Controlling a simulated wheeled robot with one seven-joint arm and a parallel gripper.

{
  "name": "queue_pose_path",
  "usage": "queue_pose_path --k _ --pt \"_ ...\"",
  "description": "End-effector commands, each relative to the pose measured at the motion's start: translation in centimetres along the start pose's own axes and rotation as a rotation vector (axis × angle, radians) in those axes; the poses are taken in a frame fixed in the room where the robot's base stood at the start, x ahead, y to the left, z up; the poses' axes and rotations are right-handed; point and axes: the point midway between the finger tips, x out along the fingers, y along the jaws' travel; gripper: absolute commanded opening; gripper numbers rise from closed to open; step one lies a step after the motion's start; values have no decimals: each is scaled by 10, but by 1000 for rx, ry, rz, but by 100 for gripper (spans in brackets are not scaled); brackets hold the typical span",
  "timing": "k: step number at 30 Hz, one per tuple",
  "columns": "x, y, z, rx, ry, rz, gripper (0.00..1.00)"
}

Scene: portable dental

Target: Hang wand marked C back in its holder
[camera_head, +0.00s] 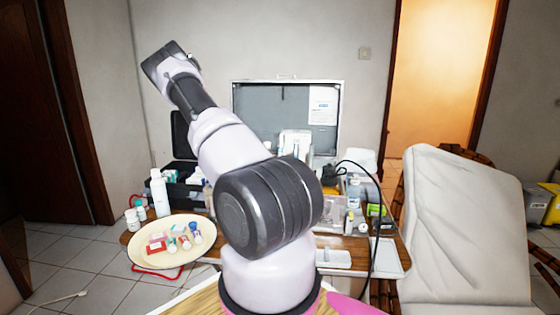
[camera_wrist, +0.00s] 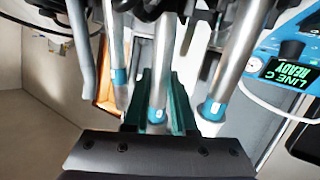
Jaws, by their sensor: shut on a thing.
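In the wrist view my gripper (camera_wrist: 160,112) has its teal fingers closed around the middle silver wand (camera_wrist: 159,75), which has a blue band low on its shaft. Similar silver wands with blue bands stand on its left (camera_wrist: 117,65) and right (camera_wrist: 235,60). I cannot read a letter on any wand. A blue unit (camera_wrist: 268,55) at the right has a screen (camera_wrist: 289,80) reading "LINE C READY". Dark holder parts cross the top of the view; whether the held wand sits in a holder cannot be told. The head view does not show my gripper.
In the head view a cream tray (camera_head: 140,250) with small items sits at the table's left. Bottles (camera_head: 160,193) and an open dark case stand behind it. A grey-white dental chair (camera_head: 455,225) fills the right. A black cable (camera_head: 375,240) hangs over the table's right part.

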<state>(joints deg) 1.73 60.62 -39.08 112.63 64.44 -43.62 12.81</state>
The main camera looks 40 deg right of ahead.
Motion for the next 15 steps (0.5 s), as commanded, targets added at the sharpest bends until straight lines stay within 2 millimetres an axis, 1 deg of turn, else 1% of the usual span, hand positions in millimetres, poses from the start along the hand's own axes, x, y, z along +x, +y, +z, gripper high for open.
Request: queue_pose_path --k 15 --pt "0 0 20 -2 0 0 0"
